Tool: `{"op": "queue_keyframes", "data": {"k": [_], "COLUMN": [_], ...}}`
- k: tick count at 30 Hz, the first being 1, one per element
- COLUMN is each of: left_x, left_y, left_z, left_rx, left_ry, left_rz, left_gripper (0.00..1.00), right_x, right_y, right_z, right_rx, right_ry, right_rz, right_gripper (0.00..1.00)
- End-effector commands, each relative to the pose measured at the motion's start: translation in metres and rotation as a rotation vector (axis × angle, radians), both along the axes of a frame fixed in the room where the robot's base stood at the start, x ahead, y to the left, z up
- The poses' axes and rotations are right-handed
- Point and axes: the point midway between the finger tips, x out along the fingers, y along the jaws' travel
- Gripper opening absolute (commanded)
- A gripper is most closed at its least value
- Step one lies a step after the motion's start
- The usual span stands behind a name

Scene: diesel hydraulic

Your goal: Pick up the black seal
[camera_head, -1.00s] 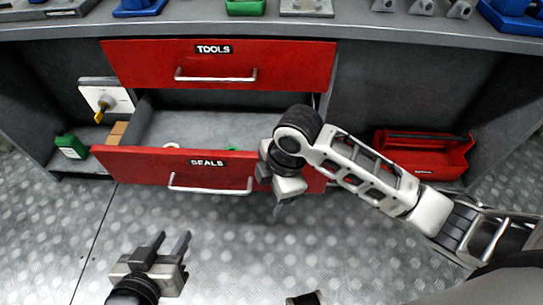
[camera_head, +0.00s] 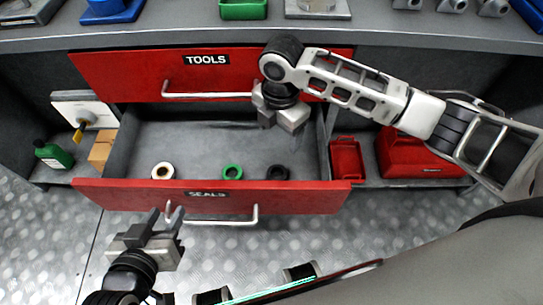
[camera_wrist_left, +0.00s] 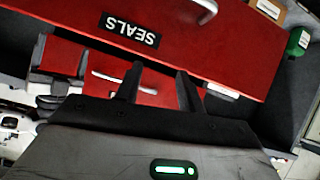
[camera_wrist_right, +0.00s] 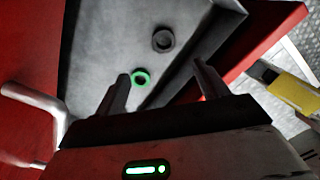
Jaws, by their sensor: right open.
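The black seal (camera_head: 277,173) is a dark ring lying in the open SEALS drawer (camera_head: 130,195), at the right of the row near the front panel. It also shows in the right wrist view (camera_wrist_right: 154,41), beyond my fingers and apart from them. My right gripper (camera_head: 281,122) is over the back right of the drawer, open and empty. In the right wrist view its fingers (camera_wrist_right: 160,88) stand apart. My left gripper (camera_head: 168,220) is in front of the drawer's front panel, open and empty. Its spread fingers (camera_wrist_left: 160,84) show in the left wrist view.
A green seal (camera_head: 232,167) and a white seal (camera_head: 163,165) lie left of the black seal. The closed TOOLS drawer (camera_head: 140,75) is above. A green bottle (camera_head: 53,155) and a box (camera_head: 101,150) stand left; a red toolbox (camera_head: 410,158) is right.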

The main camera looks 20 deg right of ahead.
Motion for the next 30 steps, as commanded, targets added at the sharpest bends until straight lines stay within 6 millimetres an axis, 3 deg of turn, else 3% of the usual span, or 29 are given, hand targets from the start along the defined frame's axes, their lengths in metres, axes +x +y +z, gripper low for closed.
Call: {"op": "queue_keyframes", "data": {"k": [12, 23, 30], "left_x": [-0.003, -0.001, -0.002], "left_y": [0.000, -0.001, -0.001], "left_z": [-0.013, -0.009, -0.018], "left_rx": [0.003, 0.001, 0.005], "left_ry": [-0.004, -0.025, -0.024], "left_rz": [-0.002, -0.006, -0.009], "left_gripper": [0.39, 0.39, 0.39], "right_x": [-0.002, -0.004, -0.008], "right_y": [0.000, 0.000, -0.001], "right_z": [-0.082, -0.115, -0.150], "right_rx": [-0.001, 0.000, -0.001], "right_ry": [0.004, 0.002, 0.002], "right_rz": [-0.001, 0.000, 0.000], "right_gripper": [0.73, 0.73, 0.73]}}
